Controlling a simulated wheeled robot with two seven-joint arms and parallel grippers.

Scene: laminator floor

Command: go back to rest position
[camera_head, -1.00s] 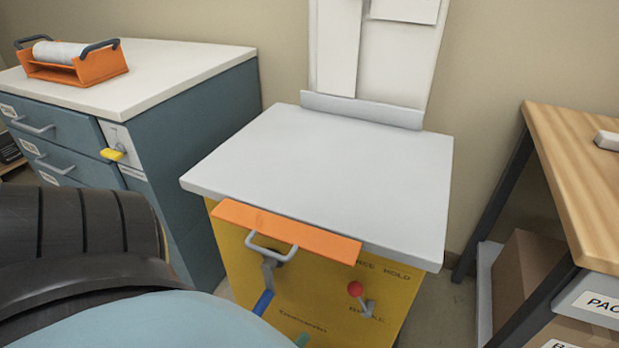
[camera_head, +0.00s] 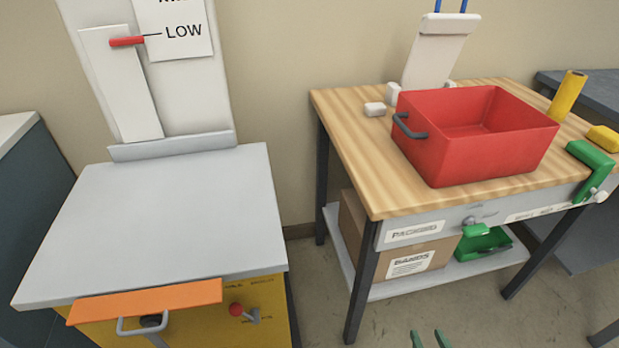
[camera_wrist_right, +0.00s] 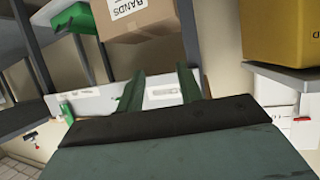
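My right gripper (camera_head: 430,341) shows only as two green fingertips at the bottom edge of the head view, in front of the wooden packing bench (camera_head: 350,155). In the right wrist view its two green fingers (camera_wrist_right: 160,92) are spread apart with nothing between them. The bench's underside area and a cardboard box (camera_wrist_right: 140,17) lie beyond them. My left gripper is not in view.
A red bin (camera_head: 450,150) stands on the bench. The grey-topped yellow cabinet (camera_head: 170,220) stands left. Floor shows between them.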

